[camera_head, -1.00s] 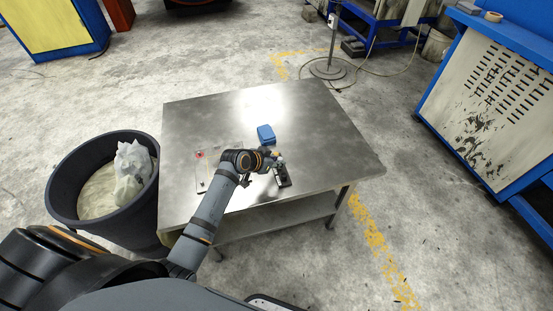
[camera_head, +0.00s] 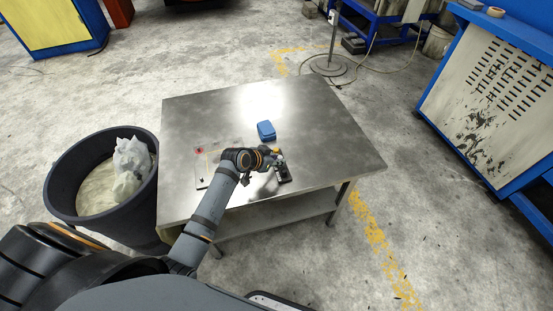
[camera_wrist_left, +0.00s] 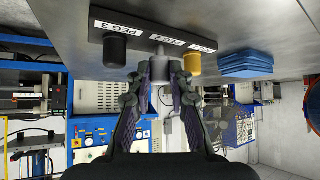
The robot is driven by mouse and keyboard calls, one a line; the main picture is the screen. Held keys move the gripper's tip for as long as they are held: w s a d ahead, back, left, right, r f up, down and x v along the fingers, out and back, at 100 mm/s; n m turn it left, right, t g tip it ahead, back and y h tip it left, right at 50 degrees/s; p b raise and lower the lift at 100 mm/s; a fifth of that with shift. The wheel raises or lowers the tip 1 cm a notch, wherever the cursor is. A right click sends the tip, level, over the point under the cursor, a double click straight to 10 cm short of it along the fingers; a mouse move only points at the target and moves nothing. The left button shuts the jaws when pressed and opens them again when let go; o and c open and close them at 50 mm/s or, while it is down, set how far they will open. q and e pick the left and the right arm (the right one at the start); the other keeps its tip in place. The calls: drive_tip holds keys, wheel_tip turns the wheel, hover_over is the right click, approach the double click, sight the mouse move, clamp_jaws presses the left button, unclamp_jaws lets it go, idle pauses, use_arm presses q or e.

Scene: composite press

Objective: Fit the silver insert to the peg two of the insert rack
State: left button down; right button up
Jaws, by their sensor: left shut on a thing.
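The dark insert rack (camera_head: 285,175) lies on the steel table. The left wrist view shows the rack (camera_wrist_left: 100,27) upside down, with labels for several pegs. A black insert (camera_wrist_left: 115,50) is at peg three and a gold insert (camera_wrist_left: 194,63) is at the peg beyond peg two. My left gripper (camera_wrist_left: 160,72) is shut on the grey silver insert (camera_wrist_left: 160,66), in line with the middle peg (camera_wrist_left: 160,48). I cannot tell how far the insert is over that peg. In the head view my left gripper (camera_head: 274,161) is beside the rack. My right gripper is not in view.
A pale plate with a red spot (camera_head: 199,151) lies left of my gripper. A dark bin (camera_head: 66,180) stands left of the table (camera_head: 330,130). The table's right side is clear.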

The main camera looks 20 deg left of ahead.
use_arm(q)
drive_tip(key=shift+f+b, duration=0.35)
drive_tip(key=shift+f, duration=0.45)
idle(0.7)
drive_tip(key=c, duration=1.1)
unclamp_jaws()
drive_tip(key=shift+c, duration=0.2)
drive_tip(key=shift+s+a+r, duration=0.15)
drive_tip(key=shift+s, duration=0.05)
drive_tip(key=v, duration=1.1)
drive_tip(key=shift+r, duration=0.25)
drive_tip(key=shift+s, duration=0.15)
